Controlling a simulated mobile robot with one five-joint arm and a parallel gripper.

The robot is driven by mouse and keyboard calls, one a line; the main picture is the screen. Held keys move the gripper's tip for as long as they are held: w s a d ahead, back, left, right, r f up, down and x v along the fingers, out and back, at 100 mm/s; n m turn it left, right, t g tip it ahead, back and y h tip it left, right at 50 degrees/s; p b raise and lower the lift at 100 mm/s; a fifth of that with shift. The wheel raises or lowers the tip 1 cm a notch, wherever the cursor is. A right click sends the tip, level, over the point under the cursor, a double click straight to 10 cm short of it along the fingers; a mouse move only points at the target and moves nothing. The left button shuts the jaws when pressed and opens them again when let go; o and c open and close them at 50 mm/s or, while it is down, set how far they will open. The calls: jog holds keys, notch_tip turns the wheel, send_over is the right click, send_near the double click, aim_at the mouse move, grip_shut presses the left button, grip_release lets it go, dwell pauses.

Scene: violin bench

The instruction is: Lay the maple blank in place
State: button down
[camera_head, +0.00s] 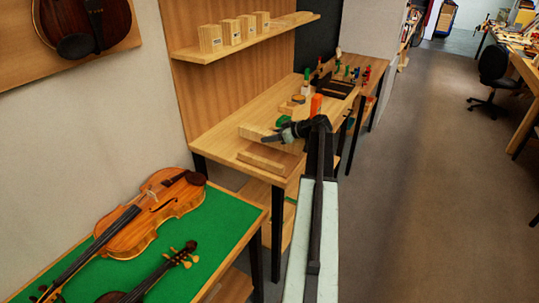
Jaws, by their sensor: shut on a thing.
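My gripper (276,137) is at the end of my outstretched arm, over the near part of the wooden workbench (222,136). It is shut on a pale wooden piece that I take to be the maple blank (253,131), which shows just left of the dark jaws. The grip itself is small and partly hidden, and I cannot tell whether the piece touches the bench. Another pale wooden strip (261,161) lies near the bench's front edge, below the gripper in the picture.
A green item (283,120) and an orange one (316,104) are close behind my gripper. Several small tools stand farther back. A shelf (275,36) with wooden blocks hangs above. A green-topped table (215,225) with violins is at front left. The floor at right is open.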

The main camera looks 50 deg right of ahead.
aim_at(271, 144)
notch_tip(271, 144, down, 4)
jog(key=b, duration=0.3)
jog(key=shift+f+b, duration=0.25)
jog(key=shift+b, duration=0.1)
jog(key=shift+r, duration=0.2)
jog(key=shift+f, duration=0.15)
jog(key=c, duration=0.8)
grip_release()
jog(key=shift+c, duration=0.2)
jog(key=shift+s+r+p, duration=0.15)
jog(key=shift+r+p, duration=0.2)
jog(key=shift+p, duration=0.1)
jog(key=p+v, duration=0.5)
jog(key=v, duration=0.5)
jog(key=shift+s+r, duration=0.15)
jog(key=shift+s, duration=0.15)
jog(key=shift+s+d+r, duration=0.1)
jog(key=shift+s+d, duration=0.05)
jog(key=shift+s, duration=0.3)
